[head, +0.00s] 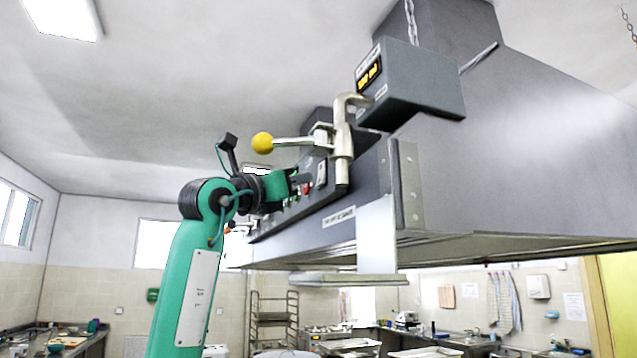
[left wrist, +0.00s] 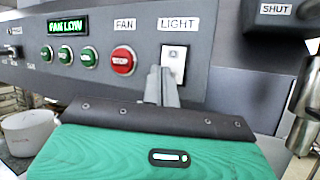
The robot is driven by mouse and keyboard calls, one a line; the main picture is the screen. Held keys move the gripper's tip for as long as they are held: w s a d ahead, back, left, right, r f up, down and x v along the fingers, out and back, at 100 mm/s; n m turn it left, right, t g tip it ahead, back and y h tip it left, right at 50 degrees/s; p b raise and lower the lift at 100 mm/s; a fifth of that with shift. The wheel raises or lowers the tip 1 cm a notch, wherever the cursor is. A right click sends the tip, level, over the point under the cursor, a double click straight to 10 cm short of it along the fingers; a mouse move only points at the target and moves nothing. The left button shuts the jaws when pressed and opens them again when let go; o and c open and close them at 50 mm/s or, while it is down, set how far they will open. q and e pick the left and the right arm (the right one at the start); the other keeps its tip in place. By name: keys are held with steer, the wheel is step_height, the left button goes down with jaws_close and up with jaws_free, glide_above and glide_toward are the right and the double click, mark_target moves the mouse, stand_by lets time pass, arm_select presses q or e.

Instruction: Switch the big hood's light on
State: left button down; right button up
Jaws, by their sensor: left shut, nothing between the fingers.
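The big grey hood (head: 520,150) hangs at the upper right in the head view. Its front panel (left wrist: 215,55) fills the top of the left wrist view. My left gripper (head: 303,179) is shut and empty, pointing at the panel. In the left wrist view its fingertips (left wrist: 161,75) overlap the switch's lower left edge. I cannot tell whether they touch it. My right gripper is not in view.
A red button (left wrist: 123,60) under FAN and several green buttons (left wrist: 88,57) sit left of the switch. A FAN LOW display (left wrist: 67,26) is lit. A metal lever with a yellow ball (head: 262,143) juts out close above my left gripper.

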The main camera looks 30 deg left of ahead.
arm_select(q)
steer(key=shift+w+d, duration=0.1)
stand_by(0.6)
steer(key=shift+w+d, duration=0.2)
steer(key=shift+w, duration=0.05)
steer(key=shift+w+d+f, duration=0.1)
steer(key=shift+w+d, duration=0.15)
stand_by(0.8)
steer(key=shift+s+a, duration=0.1)
steer(key=shift+s+a, duration=0.5)
steer(key=shift+s, duration=0.1)
steer(key=s+a, duration=0.1)
steer(key=s, duration=0.1)
steer(key=s+a, duration=0.1)
steer(key=a, duration=0.1)
steer(key=shift+s+a+r, duration=0.1)
steer(key=shift+s+r, duration=0.25)
steer(key=shift+r, duration=0.05)
stand_by(0.6)
